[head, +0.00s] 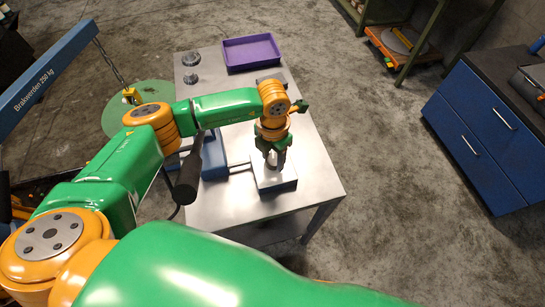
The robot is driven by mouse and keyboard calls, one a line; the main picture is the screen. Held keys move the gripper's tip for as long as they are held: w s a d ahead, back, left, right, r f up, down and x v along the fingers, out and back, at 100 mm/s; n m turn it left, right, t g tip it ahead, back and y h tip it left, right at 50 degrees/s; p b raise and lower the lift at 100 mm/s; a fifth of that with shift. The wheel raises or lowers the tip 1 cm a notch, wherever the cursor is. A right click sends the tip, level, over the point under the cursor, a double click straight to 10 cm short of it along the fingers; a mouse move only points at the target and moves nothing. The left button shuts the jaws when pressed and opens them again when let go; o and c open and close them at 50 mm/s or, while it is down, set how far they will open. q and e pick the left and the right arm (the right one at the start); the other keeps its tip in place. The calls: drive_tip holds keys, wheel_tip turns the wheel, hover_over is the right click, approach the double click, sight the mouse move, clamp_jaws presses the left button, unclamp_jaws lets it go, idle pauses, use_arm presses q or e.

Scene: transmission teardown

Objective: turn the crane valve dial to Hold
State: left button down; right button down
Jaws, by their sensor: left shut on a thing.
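My left gripper (272,160) points down over a small pale box (285,184) near the front of the metal table. Its fingers are closed around a small part on top of the box, which looks like the valve dial. The fingers hide most of the dial, and I cannot read its marks or tell which way it points. The blue crane boom (45,78), with lettering on its side, runs across the upper left. A yellow hook (131,95) hangs from its end. My right gripper is not in view.
The metal table (315,180) holds a purple tray (251,53) at the back and small round metal parts (191,59) at its back left. A blue fixture (213,157) and a black cylinder (188,180) are left of the box. A blue cabinet (470,130) stands right, across open floor.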

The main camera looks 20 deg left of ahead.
sight(273, 159)
use_arm(q)
drive_tip(key=shift+w+n, duration=0.1)
drive_tip(key=shift+n, duration=1.1)
drive_tip(key=shift+r+n+b, duration=0.1)
drive_tip(key=shift+n+b, duration=0.2)
drive_tip(key=shift+c, duration=1.4)
unclamp_jaws()
wheel_tip(273, 159, up, 6)
drive_tip(key=shift+w+r+b, duration=0.1)
drive_tip(key=shift+b, duration=0.85)
drive_tip(key=shift+r, duration=0.4)
